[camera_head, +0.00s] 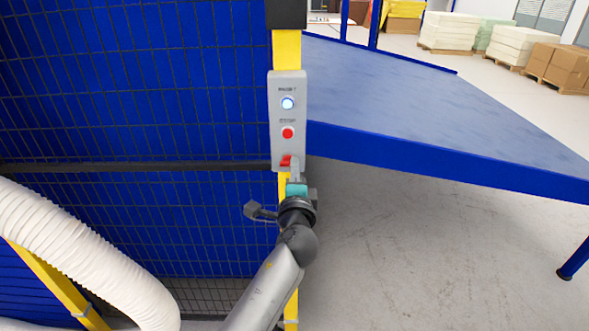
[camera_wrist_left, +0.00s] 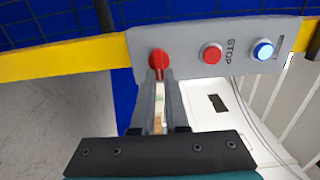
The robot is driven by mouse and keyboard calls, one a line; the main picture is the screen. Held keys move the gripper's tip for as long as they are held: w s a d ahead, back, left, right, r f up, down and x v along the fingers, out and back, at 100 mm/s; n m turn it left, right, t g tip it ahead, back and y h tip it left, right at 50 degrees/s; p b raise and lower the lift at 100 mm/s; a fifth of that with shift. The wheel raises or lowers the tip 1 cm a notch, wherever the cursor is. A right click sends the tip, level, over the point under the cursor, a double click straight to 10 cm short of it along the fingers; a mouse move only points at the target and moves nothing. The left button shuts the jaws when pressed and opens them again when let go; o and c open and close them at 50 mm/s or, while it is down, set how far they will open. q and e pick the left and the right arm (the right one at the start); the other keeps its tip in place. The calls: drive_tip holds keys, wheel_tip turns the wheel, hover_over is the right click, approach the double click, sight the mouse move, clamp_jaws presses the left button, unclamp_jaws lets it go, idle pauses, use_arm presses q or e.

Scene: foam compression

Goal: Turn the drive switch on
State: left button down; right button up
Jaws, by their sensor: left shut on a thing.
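A grey control panel (camera_head: 288,110) is fixed to a yellow post. It carries a lit blue button (camera_head: 288,103) at the top, a red STOP button (camera_head: 288,133) in the middle and a red rotary switch (camera_head: 286,161) at the bottom. The left wrist view also shows the red switch (camera_wrist_left: 158,61), the STOP button (camera_wrist_left: 211,53) and the blue button (camera_wrist_left: 263,50). My left gripper (camera_wrist_left: 160,77) is at the red switch, with its fingers close together and shut on the knob. The fingertips partly cover the knob. My right gripper is in neither view.
Black wire mesh (camera_head: 140,90) in front of blue panels runs left of the post. A blue table (camera_head: 430,120) extends to the right. A white ribbed hose (camera_head: 90,250) is at lower left. Pallets with foam blocks (camera_head: 450,30) and cartons stand far back. Open floor lies below the table.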

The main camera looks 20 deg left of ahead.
use_arm(q)
drive_tip(key=shift+r, duration=0.1)
drive_tip(key=c, duration=0.9)
unclamp_jaws()
drive_tip(key=b+v, duration=0.2)
drive_tip(key=v, duration=1.3)
drive_tip(key=shift+s, duration=0.1)
